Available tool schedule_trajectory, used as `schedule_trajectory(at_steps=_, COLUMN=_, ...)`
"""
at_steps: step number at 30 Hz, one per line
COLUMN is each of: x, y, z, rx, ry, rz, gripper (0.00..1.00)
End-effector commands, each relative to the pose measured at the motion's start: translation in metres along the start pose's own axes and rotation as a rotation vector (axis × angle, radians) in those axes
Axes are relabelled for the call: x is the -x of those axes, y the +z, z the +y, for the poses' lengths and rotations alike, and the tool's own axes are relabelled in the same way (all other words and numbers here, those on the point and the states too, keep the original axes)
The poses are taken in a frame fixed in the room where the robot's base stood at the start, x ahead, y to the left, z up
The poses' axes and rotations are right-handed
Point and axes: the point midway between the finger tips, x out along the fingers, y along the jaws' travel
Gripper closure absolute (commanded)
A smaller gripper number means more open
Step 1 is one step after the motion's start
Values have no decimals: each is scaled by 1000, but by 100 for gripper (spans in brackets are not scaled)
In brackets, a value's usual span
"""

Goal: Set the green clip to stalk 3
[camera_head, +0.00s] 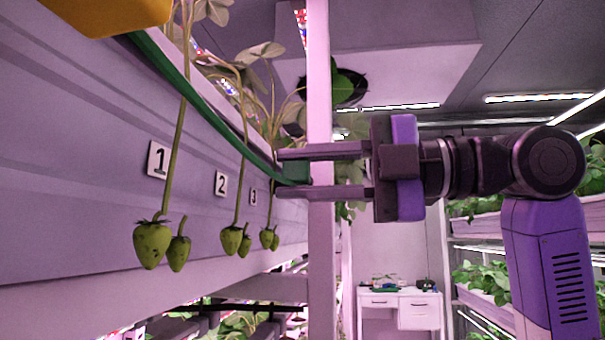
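The exact contact between clip and stalk cannot be made out.
Stalk 1 (177,150) and stalk 2 (241,185) hang to the left with green berries. A pale upright post (319,260) stands behind my fingers. An orange object (105,14) is at the top left. A white desk (400,310) stands far back.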

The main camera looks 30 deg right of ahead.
Motion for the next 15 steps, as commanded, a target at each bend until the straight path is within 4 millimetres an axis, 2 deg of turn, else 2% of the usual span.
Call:
schedule_trajectory(at_steps=1, x=0, y=0, z=0, rx=0, ry=0, rz=0, gripper=59)
schedule_trajectory(at_steps=2, x=0, y=0, z=0, rx=0, ry=0, rz=0, gripper=55)
schedule_trajectory(at_steps=11, x=1, y=0, z=1, rx=0, ry=2, rz=0, gripper=55)
schedule_trajectory(at_steps=15, x=11, y=1, z=0, rx=0, ry=3, rz=-2, gripper=55)
